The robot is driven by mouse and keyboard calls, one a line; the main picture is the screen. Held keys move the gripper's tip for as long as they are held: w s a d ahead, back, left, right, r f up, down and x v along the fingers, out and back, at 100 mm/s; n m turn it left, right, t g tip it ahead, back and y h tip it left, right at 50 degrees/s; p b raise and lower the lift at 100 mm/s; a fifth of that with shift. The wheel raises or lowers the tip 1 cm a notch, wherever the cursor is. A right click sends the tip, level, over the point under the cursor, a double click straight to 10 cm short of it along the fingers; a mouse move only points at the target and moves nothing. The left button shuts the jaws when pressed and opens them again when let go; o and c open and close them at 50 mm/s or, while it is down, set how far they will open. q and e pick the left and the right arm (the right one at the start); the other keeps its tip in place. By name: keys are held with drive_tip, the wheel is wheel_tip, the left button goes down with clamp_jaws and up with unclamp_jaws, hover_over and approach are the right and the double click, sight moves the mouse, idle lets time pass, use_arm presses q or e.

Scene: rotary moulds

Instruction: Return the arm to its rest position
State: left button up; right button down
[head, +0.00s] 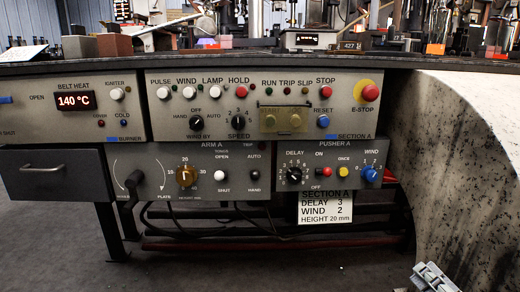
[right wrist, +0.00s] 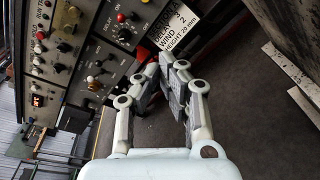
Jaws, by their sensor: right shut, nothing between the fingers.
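My right gripper (head: 433,276) shows at the bottom right of the head view, low in front of the speckled stone wheel. In the right wrist view my right gripper (right wrist: 163,76) has its fingers together, with nothing held between them. I cannot tell the exact gap, but nothing touches the fingers. My left gripper is in neither view.
The control panel (head: 222,110) spans the middle, with knobs, buttons and a red E-stop (head: 371,92). A settings card (head: 325,207) hangs below it. A grey drawer (head: 55,174) is at left. The stone wheel (head: 455,150) fills the right. Dark floor (head: 250,270) in front is clear.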

drive_tip(key=s+d+f+m+g+h+p, duration=0.15)
drive_tip(key=s+f+m+g+p, duration=0.5)
drive_tip(key=s+f+m, duration=0.75)
drive_tip(key=s+d+f+m+g+h+p, duration=0.15)
drive_tip(key=s+f+m+g+p, duration=0.25)
drive_tip(key=s+f+m+g, duration=0.75)
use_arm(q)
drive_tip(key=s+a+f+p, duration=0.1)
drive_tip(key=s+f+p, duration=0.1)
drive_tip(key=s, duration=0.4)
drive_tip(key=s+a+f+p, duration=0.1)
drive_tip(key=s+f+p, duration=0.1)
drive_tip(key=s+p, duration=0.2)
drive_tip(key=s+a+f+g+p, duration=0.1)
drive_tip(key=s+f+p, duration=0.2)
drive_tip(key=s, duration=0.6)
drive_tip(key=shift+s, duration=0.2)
use_arm(e)
drive_tip(key=s+d+t, duration=0.1)
drive_tip(key=s, duration=1.7)
drive_tip(key=shift+s+d+m+t+y, duration=0.15)
drive_tip(key=shift+d+m+t+y, duration=0.15)
drive_tip(key=shift+m+t, duration=0.15)
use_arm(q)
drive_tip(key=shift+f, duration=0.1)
use_arm(e)
drive_tip(key=shift+r, duration=0.1)
drive_tip(key=c, duration=2.1)
unclamp_jaws()
